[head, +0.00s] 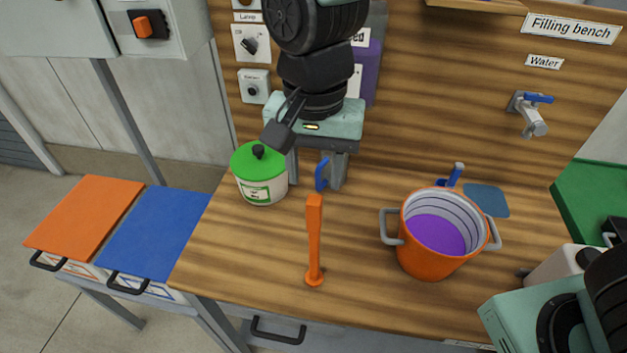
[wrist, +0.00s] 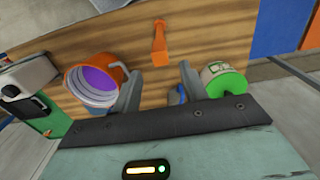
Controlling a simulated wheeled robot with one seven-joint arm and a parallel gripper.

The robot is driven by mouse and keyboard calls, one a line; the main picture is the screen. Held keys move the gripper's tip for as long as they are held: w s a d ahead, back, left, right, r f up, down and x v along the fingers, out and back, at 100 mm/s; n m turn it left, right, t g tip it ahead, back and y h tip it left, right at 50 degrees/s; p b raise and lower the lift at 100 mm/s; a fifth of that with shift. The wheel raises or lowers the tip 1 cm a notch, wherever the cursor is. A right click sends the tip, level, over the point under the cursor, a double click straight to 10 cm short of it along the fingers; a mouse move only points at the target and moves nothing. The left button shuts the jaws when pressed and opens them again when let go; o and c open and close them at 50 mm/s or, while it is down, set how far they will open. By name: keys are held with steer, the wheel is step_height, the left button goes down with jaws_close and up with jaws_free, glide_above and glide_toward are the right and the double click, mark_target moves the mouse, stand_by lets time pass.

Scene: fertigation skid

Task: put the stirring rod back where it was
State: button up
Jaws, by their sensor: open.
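An upright orange rod (head: 314,235) with a small round foot stands on the wooden bench, left of the orange bucket; I take it for the stirring rod. In the wrist view the rod (wrist: 158,50) is beyond my fingertips. My gripper (head: 315,178) is open and is above the back part of the bench, behind the rod and apart from it. In the wrist view my gripper (wrist: 160,82) shows its two fingers spread. A small blue piece (head: 322,173) shows between the fingers; I cannot tell whether it touches one.
The orange bucket (head: 423,262) with purple liquid stands to the right, below the water tap (head: 532,115). A white jar with a green lid (head: 260,160) stands left of my gripper. A blue tool (head: 456,174) and blue patch (head: 488,200) are behind the bucket. The front left bench is clear.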

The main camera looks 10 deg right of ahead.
steer(key=shift+r, duration=0.3)
steer(key=s+d+f+n, duration=0.1)
steer(key=s+d+n, duration=0.7)
steer(key=s+n, duration=0.3)
steer(key=shift+s+f+n+y, duration=0.2)
steer(key=shift+n+y, duration=0.1)
steer(key=shift+n, duration=0.1)
steer(key=shift+d, duration=0.1)
step_height(320, 180, down, 6)
steer(key=b, duration=0.6)
